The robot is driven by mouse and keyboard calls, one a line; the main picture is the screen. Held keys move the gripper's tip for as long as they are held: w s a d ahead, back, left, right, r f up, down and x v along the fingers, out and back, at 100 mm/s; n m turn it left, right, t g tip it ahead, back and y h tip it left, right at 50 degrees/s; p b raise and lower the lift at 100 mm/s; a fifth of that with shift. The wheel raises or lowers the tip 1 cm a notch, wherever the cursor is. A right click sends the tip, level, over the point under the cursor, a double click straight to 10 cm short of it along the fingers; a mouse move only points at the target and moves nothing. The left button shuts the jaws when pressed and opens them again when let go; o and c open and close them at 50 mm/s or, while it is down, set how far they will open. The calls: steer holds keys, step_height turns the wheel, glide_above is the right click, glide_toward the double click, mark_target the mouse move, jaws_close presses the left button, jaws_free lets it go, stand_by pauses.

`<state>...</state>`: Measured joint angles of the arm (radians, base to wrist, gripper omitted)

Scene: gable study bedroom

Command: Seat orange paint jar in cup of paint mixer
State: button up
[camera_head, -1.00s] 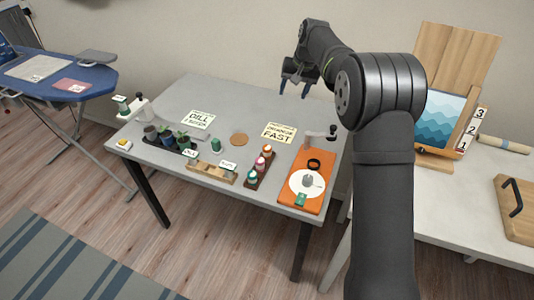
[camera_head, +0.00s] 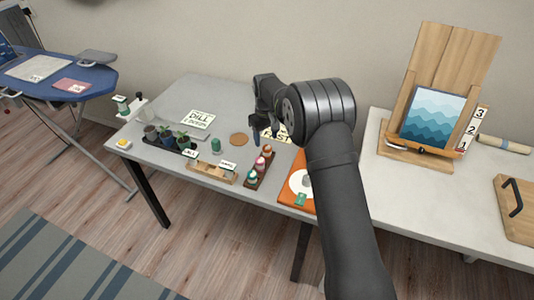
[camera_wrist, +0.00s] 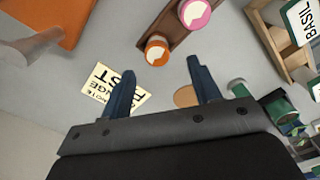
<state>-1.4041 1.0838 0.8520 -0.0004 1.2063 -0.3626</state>
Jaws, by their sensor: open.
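The orange paint jar (camera_wrist: 156,52) shows in the wrist view with a round orange top and a pale mark, at the end of a dark brown rack. In the head view the orange jar (camera_head: 267,149) is at the rack's far end. My gripper (camera_wrist: 164,82) is open and empty, its blue fingertips just short of the jar in the picture. In the head view my gripper (camera_head: 263,128) hangs above the table near the jar. The paint mixer's orange base (camera_head: 293,196) with a white disc is partly hidden by my arm; orange also shows in the wrist view (camera_wrist: 72,12).
The rack (camera_head: 250,184) holds other jars beside the orange one. A wooden holder (camera_head: 206,171), potted plants (camera_head: 165,135) and a round cork mat (camera_head: 239,139) share the grey table. A printed card (camera_wrist: 112,92) lies near the rack. Free table lies at the back.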

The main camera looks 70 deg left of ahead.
mark_target(267, 147)
steer(key=f, duration=0.6)
steer(key=shift+w+d+f, duration=0.1)
steer(key=shift+w+f, duration=0.1)
steer(key=c, duration=1.1)
